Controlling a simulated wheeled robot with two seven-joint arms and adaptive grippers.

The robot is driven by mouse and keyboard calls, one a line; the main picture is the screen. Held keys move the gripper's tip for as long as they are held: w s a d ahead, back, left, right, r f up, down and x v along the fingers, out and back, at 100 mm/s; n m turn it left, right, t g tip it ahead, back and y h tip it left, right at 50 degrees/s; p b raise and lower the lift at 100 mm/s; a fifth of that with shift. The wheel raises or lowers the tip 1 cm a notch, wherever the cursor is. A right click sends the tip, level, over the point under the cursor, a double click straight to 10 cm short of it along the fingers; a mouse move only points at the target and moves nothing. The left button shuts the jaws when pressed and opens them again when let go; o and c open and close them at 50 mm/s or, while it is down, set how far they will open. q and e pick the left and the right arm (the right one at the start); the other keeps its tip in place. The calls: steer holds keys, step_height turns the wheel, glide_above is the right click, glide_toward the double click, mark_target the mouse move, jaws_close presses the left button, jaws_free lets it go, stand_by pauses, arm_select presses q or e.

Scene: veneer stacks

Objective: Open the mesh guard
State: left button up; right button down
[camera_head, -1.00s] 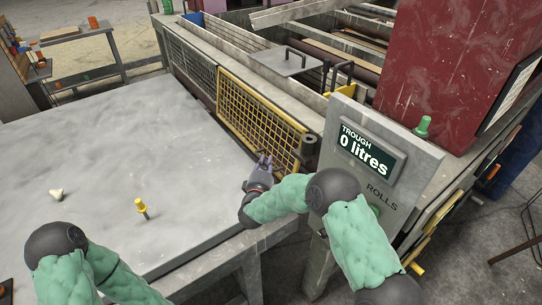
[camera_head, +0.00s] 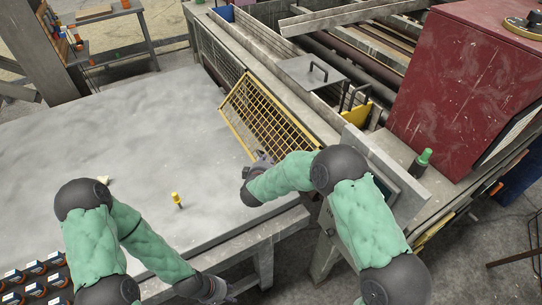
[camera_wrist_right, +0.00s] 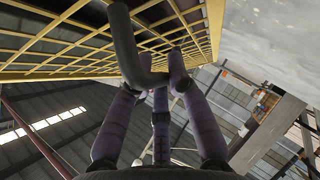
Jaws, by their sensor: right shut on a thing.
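The yellow-framed mesh guard (camera_head: 262,112) is tilted out from the machine over the grey table, its lower edge lifted away from the machine front. In the right wrist view the yellow grid of the guard (camera_wrist_right: 50,40) fills the upper left. My right gripper (camera_head: 262,160) is at the guard's near end. In the right wrist view its fingers (camera_wrist_right: 160,80) are shut on the guard's dark bent handle (camera_wrist_right: 128,45). My left gripper (camera_head: 215,291) is low at the bottom of the head view, away from the guard; its finger opening is not clear.
The grey table (camera_head: 110,140) holds a yellow-topped peg (camera_head: 177,200) and a small pale piece (camera_head: 104,180). A control box (camera_head: 385,165) stands right of the guard, partly behind my right arm. A green knob (camera_head: 425,157) stands beside it.

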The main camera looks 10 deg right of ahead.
step_height(320, 180, up, 10)
steer(key=a+m+g+y+p, duration=0.1)
steer(key=a+m+y+p, duration=0.1)
steer(key=p, duration=1)
steer(key=shift+s+f+g+y, duration=0.15)
steer(key=shift+s+g+y, duration=0.15)
steer(key=shift+y, duration=0.2)
steer(key=shift+w, duration=0.1)
steer(key=c, duration=1.2)
jaws_free()
steer(key=shift+o, duration=0.2)
steer(key=v, duration=1.2)
